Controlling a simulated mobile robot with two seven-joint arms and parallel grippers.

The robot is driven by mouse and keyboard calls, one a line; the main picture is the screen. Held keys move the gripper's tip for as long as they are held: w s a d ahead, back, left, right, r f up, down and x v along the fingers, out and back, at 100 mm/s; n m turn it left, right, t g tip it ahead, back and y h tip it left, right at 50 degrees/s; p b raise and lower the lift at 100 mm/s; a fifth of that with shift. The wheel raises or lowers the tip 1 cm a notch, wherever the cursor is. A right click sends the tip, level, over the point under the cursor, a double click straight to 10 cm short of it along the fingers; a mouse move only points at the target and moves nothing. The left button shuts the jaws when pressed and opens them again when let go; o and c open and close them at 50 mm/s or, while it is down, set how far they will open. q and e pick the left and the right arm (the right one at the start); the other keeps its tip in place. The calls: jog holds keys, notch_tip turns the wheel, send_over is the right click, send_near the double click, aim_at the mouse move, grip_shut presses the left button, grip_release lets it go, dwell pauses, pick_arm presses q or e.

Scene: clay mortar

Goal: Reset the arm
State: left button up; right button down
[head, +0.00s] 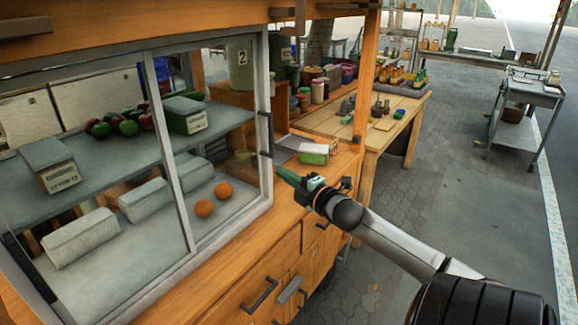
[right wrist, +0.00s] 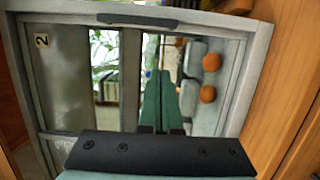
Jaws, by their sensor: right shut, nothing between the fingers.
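My right arm comes in from the lower right of the head view. Its green-fingered right gripper (head: 287,176) is beside the right edge of the glass display case (head: 233,196), just above the wooden counter. In the right wrist view, the gripper (right wrist: 160,85) has its two green fingers together with nothing between them. The grey-framed glass window (right wrist: 130,70) fills much of that view in front of the fingers. Whether the fingertips touch the frame or its dark handle (head: 266,134) I cannot tell. My left gripper is not in view.
Behind the glass are two oranges (head: 204,208), grey rolls (head: 79,238) and boxes. A green-and-white box (head: 315,152) sits on the counter beyond the gripper. Drawer handles (head: 258,294) stick out below. A wooden table (head: 378,130) stands behind; paved ground (head: 450,200) at right is open.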

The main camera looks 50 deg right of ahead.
jog(key=shift+s+a, duration=0.15)
jog(key=shift+s, duration=0.75)
jog(key=s+a+f+m+g+y, duration=0.1)
jog(key=s+a+f+m+g, duration=0.2)
jog(key=f, duration=0.4)
jog(key=s+a+f+m, duration=0.2)
jog(key=a+f, duration=0.4)
jog(key=f, duration=0.1)
jog(key=s+a+f+m+g+y, duration=0.1)
jog(key=s+a+f+m+g, duration=0.2)
jog(key=f, duration=0.5)
jog(key=s+a+f+m+g+y, duration=0.1)
jog(key=s+a+f+m, duration=0.2)
jog(key=a, duration=0.8)
jog(key=s+a+f+m+g+y, duration=0.1)
jog(key=s+a+f+m+y, duration=0.1)
jog(key=s+a+f, duration=0.5)
jog(key=s+a+m, duration=0.1)
jog(key=a, duration=0.4)
jog(key=shift+a+f, duration=0.2)
jog(key=shift+a, duration=0.05)
